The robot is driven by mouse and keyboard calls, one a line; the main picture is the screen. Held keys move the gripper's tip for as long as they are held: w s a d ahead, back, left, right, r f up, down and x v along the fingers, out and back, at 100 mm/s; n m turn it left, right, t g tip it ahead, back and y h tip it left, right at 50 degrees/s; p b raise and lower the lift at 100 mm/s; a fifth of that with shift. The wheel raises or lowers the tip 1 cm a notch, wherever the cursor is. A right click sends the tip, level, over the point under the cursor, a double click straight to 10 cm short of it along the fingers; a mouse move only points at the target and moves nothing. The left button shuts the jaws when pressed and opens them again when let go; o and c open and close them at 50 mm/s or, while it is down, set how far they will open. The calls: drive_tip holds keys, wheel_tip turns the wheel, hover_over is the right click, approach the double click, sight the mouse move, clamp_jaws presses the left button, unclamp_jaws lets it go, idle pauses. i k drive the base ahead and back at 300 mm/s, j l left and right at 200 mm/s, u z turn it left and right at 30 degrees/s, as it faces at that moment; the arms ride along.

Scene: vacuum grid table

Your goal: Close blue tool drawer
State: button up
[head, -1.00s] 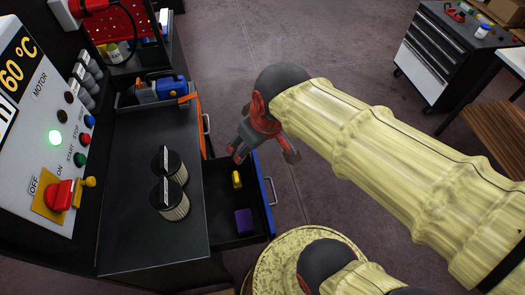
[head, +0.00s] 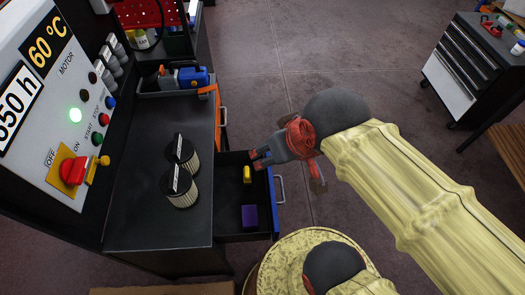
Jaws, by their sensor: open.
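The blue-fronted tool drawer (head: 230,231) is pulled out from the black cabinet, below the worktop. Its blue front (head: 272,205) has a light metal handle (head: 280,189). Inside lie a yellow item (head: 247,174) and a purple block (head: 249,215). My gripper (head: 260,160) is open and empty. In the picture it overlaps the far end of the drawer, with its fingers pointing left. Its height above the drawer is hard to tell. Part of the blue front's far end is hidden by my gripper.
Two filter cartridges (head: 183,155) stand on the black worktop (head: 150,225). An orange-fronted drawer (head: 219,120) with a handle is farther back. A control panel (head: 75,100) rises at left. A grey tool cabinet (head: 465,75) stands far right. The floor between is clear.

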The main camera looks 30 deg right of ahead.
sight(231, 192)
drive_tip(key=k+l+u, duration=0.1)
drive_tip(key=l+u, duration=0.2)
drive_tip(key=k+l+u, duration=0.25)
drive_tip(key=l, duration=0.25)
drive_tip(key=k+l+u, duration=0.1)
drive_tip(key=l+u, duration=0.2)
drive_tip(key=i+j+z, duration=0.2)
drive_tip(key=z, duration=0.15)
